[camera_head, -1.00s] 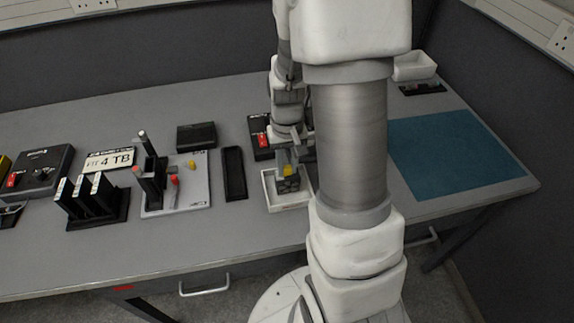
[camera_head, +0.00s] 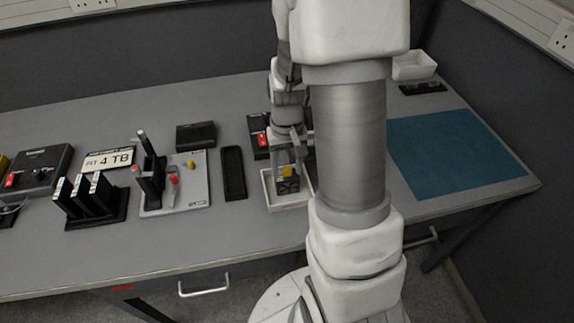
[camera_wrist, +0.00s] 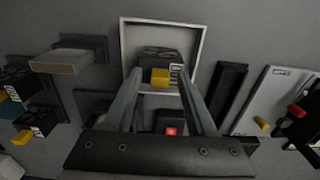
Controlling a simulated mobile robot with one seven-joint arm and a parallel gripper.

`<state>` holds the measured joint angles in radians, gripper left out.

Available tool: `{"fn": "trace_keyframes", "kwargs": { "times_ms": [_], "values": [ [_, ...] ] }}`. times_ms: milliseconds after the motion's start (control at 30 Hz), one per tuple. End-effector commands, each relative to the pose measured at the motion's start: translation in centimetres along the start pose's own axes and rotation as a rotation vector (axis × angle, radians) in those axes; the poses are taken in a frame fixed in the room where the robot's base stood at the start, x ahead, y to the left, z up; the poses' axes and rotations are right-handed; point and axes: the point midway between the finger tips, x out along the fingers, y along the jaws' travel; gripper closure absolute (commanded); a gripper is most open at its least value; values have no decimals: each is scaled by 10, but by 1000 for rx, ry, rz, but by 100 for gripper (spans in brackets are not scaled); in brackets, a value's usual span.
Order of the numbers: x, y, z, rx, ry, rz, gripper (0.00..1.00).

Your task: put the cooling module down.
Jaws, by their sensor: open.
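The cooling module (camera_head: 288,184) is a dark block with a yellow tab on top. It sits inside a small white tray (camera_head: 269,191) near the front of the bench, left of my arm. In the wrist view the module (camera_wrist: 158,57) lies in the tray (camera_wrist: 204,37) with its yellow tab towards me. My gripper (camera_wrist: 160,82) is open and empty, its two fingers apart on either side of the yellow tab. I cannot tell whether either finger touches the tab. In the head view my arm hides part of the area to the right.
A narrow black tray (camera_head: 233,173) lies left of the white tray. Further left are a grey board (camera_head: 190,190) with upright parts and a black rack (camera_head: 97,204). A black unit with a red part (camera_head: 257,137) stands behind. A blue mat (camera_head: 455,152) lies clear at right.

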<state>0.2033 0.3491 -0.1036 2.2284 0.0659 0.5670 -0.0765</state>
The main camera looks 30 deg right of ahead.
Motion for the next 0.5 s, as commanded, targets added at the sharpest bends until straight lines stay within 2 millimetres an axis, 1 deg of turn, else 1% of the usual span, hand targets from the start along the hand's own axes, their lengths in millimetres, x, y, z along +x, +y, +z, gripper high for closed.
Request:
{"fn": "trace_keyframes", "kwargs": {
  "times_ms": [167,500],
  "values": [
    [-17,0,-1,0,4,0,43],
    [-93,0,-1,-1,6,0,43]
  ]
}}
